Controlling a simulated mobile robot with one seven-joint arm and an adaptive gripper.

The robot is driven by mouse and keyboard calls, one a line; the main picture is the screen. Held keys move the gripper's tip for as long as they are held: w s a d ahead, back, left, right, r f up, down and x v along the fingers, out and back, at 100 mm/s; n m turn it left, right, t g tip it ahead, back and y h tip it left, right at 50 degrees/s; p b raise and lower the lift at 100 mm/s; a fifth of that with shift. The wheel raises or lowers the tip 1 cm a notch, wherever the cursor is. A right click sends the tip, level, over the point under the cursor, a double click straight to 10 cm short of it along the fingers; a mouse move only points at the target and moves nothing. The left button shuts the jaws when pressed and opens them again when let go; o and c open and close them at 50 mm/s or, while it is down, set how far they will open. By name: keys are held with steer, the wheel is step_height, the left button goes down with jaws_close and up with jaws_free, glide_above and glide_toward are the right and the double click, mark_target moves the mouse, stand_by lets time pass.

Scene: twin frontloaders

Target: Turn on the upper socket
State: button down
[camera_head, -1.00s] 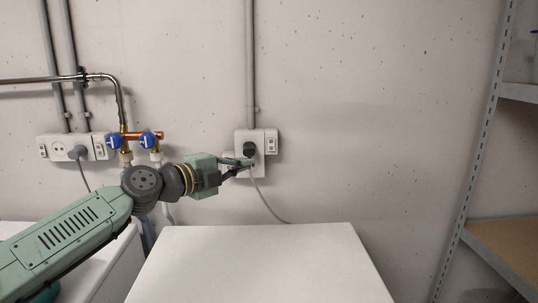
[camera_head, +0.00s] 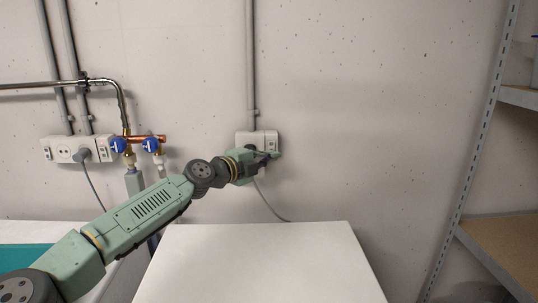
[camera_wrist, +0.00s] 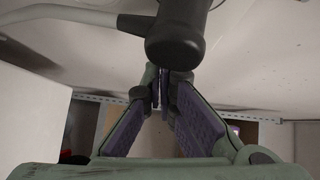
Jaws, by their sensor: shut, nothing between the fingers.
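A white wall socket box (camera_head: 246,137) is fixed to the wall under a vertical grey conduit. A switch plate (camera_head: 271,137) sits at its right side, its lower part close to my fingertips. My gripper (camera_head: 274,155) is shut and empty, in front of the box's lower right part; contact with the switch cannot be told. It hides much of the socket and the plug there. The wrist view shows my shut fingers (camera_wrist: 162,82) meeting at their tips, with the dark plug (camera_wrist: 175,38) close above them. A second white socket box (camera_head: 64,150) with a plug is at the left.
A white appliance top (camera_head: 260,260) lies below the right box, clear of objects. A grey cable (camera_head: 268,207) hangs behind it. Pipes with blue valves (camera_head: 118,145) are left of my wrist. A metal shelf (camera_head: 470,150) stands at the right.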

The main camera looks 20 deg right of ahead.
steer(key=b, duration=0.1)
steer(key=m+h+b, duration=0.1)
steer(key=b, duration=0.1)
steer(key=shift+w+d+f+t, duration=0.15)
steer(key=shift+w+t, duration=0.15)
stand_by(0.3)
